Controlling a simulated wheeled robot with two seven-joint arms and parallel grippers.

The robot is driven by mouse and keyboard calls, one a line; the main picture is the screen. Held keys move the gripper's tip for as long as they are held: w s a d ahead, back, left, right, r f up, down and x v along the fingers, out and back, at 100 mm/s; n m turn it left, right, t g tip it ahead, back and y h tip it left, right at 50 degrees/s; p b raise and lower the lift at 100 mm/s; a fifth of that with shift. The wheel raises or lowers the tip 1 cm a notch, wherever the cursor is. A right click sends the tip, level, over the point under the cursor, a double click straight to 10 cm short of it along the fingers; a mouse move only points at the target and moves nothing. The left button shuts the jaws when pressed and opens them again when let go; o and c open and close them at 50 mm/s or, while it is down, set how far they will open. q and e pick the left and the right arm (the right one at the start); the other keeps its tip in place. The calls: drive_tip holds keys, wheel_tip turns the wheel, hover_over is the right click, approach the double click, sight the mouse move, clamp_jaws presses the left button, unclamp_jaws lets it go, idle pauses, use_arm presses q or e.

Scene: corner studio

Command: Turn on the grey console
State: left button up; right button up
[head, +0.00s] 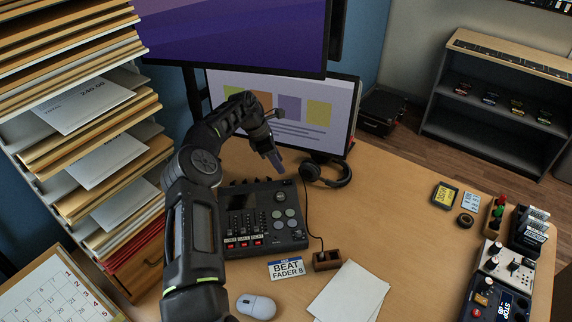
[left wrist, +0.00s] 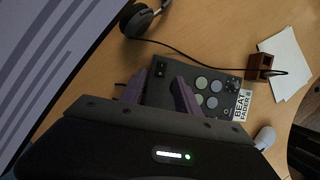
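The grey console (head: 262,238) is a dark box on the desk with sliders, round pads, a knob and red-lit buttons along its front. In the left wrist view the console (left wrist: 222,82) is partly hidden behind my gripper. A small black switch (left wrist: 160,69) with a light mark sits at its back corner, between the fingers in that view. My left gripper (head: 274,160) hangs above the console's back edge, apart from it. In the left wrist view its two fingers (left wrist: 159,78) are spread with nothing between them. My right gripper is in neither view.
A label card reading BEAT FADER 8 (head: 286,268) lies before the console. Headphones (head: 326,173), a monitor (head: 335,110), a wooden block (head: 327,260) with a cable, white paper (head: 348,293) and a mouse (head: 256,306) surround it.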

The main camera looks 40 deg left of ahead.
sight(290, 181)
use_arm(q)
drive_tip(key=shift+d+f+b, duration=0.25)
drive_tip(key=shift+f+b, duration=0.1)
drive_tip(key=shift+f, duration=0.05)
drive_tip(key=b+x, duration=0.3)
drive_tip(key=x, duration=0.3)
drive_tip(key=shift+w+d+f+b, duration=0.1)
drive_tip(key=shift+d+f+b, duration=0.1)
drive_tip(key=shift+f+b, duration=0.15)
drive_tip(key=shift+r, duration=0.1)
clamp_jaws()
